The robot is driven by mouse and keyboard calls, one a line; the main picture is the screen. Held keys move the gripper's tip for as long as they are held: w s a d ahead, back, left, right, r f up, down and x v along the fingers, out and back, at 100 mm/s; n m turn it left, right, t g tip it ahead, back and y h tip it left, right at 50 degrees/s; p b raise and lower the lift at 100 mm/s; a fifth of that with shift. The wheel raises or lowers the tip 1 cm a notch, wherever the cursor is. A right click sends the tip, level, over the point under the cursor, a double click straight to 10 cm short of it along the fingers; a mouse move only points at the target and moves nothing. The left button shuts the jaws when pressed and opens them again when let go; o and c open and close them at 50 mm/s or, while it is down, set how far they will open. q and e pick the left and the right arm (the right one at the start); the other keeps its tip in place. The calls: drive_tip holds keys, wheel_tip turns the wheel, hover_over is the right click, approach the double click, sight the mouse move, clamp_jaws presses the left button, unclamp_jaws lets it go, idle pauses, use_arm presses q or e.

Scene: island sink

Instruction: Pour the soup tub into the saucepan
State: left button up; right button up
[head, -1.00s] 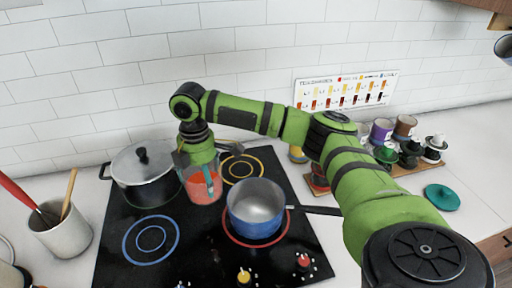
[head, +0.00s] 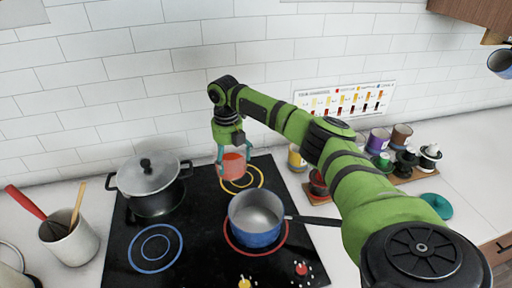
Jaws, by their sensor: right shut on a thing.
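The soup tub (head: 233,169) is a small clear tub with orange-red contents, and it looks roughly upright. My right gripper (head: 231,154) is shut on it, with the fingers at its sides. It appears above the yellow-ringed back burner, behind the saucepan and a little to its left; its exact height is hard to tell. The saucepan (head: 256,213) is blue outside and grey inside, with a dark handle pointing right. It stands on the red-ringed front burner and its visible inside looks empty. My left gripper is out of view.
A lidded black pot (head: 154,192) stands at the back left of the black cooktop (head: 190,245). The blue-ringed burner is bare. A utensil crock (head: 70,242) is at the left. Jars and cups (head: 382,145) stand at the right, behind my right arm.

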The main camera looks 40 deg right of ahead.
drive_tip(key=d+f+n, duration=0.1)
drive_tip(key=f, duration=0.1)
drive_tip(key=d+f+n, duration=0.2)
drive_tip(key=d+f+n+b, duration=0.1)
drive_tip(key=f+n, duration=0.1)
drive_tip(key=shift+s+d+f, duration=0.2)
drive_tip(key=shift+d, duration=0.2)
